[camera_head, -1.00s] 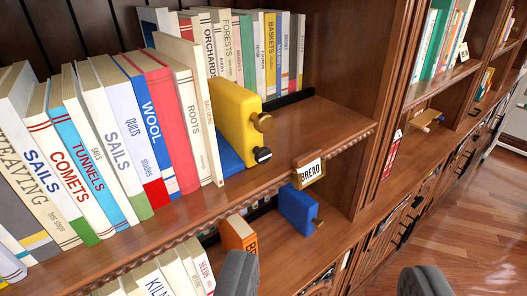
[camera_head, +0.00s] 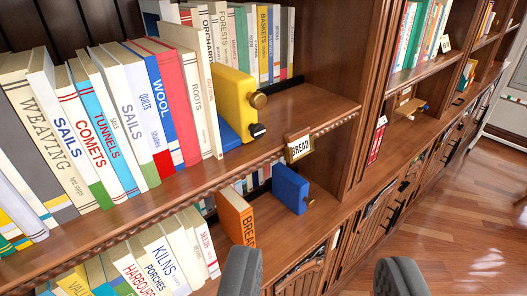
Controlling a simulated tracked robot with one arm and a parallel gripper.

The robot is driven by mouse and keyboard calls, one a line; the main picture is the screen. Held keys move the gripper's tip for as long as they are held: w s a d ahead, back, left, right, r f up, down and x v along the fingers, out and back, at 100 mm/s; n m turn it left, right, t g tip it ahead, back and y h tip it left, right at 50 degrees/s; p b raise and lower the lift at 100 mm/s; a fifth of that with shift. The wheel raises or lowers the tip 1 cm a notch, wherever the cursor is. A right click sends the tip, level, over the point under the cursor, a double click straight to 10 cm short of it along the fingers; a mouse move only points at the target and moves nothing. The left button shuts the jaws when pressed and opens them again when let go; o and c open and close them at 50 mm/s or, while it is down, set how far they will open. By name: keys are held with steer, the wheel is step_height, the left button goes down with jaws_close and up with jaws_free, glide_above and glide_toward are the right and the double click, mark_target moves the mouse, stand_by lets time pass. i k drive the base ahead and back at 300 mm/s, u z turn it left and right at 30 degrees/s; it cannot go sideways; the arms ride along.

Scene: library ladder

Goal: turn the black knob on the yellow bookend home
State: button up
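The yellow bookend (camera_head: 235,96) stands upright on the upper shelf at the right end of a row of books. A brass knob (camera_head: 259,101) sticks out of its right face. The black knob (camera_head: 257,130) sits below the brass one, near the bookend's foot. My gripper (camera_head: 320,278) is at the bottom of the view, its two dark fingers wide apart with nothing between them. It is in front of and below the bookend, apart from it.
The upper shelf (camera_head: 315,104) is bare right of the bookend, with a BREAD label (camera_head: 299,147) on its edge. On the lower shelf stand a blue bookend (camera_head: 290,188) and an orange book (camera_head: 236,217). Books (camera_head: 130,95) fill the left. A wooden upright (camera_head: 349,60) closes the bay.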

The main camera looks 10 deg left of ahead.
mark_target(258, 131)
steer(key=z, duration=0.05)
steer(key=k, duration=0.3)
steer(key=z, duration=0.5)
steer(key=i, duration=0.7)
steer(key=z, duration=0.15)
